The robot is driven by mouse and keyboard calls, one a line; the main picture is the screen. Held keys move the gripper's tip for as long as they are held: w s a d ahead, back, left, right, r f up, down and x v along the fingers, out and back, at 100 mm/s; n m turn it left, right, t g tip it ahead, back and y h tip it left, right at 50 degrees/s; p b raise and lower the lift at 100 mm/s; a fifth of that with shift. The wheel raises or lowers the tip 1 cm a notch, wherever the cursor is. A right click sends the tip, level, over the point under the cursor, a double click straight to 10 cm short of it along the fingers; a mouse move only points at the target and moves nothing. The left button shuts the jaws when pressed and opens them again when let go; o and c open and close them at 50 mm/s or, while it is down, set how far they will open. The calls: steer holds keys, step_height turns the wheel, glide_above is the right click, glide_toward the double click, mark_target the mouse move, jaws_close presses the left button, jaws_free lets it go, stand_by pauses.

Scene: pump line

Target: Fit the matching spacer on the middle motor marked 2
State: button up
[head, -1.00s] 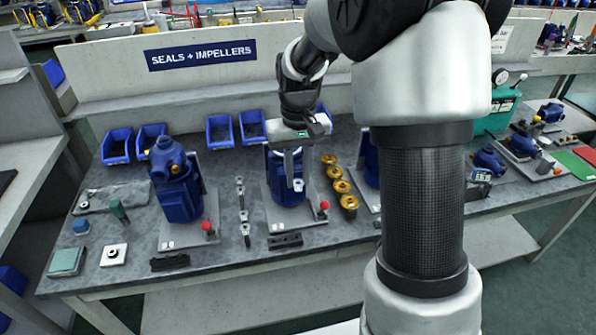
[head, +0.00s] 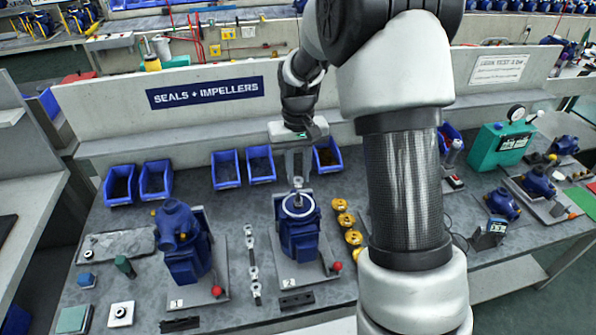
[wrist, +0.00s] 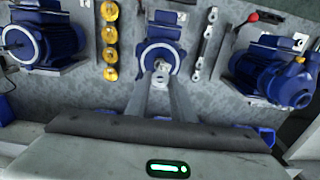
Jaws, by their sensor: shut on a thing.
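The middle motor (head: 299,236), blue with a pale ring on its upward face and a 2 on its base plate, stands upright on the bench. It also shows in the wrist view (wrist: 161,35). My gripper (head: 297,178) is above this motor, its fingers pointing down. It is shut on a small light grey spacer (wrist: 162,82) with a hole. The spacer appears above the motor's shaft (head: 298,200); I cannot tell the exact gap or alignment. More grey spacers (head: 253,272) lie in a row left of the motor.
Motor 1 (head: 183,240) stands to the left, and another blue motor (wrist: 42,40) shows in the wrist view. Brass parts (head: 346,220) stand in a row to the right. Blue bins (head: 226,168) line the back. My arm covers the right middle.

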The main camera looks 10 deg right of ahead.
mark_target(298, 199)
steer(key=shift+f+b, duration=1.95)
steer(key=shift+f, duration=1.15)
steer(key=shift+f, duration=0.1)
steer(key=o, duration=2.2)
steer(key=shift+r+p, duration=3)
steer(key=shift+r, duration=1.55)
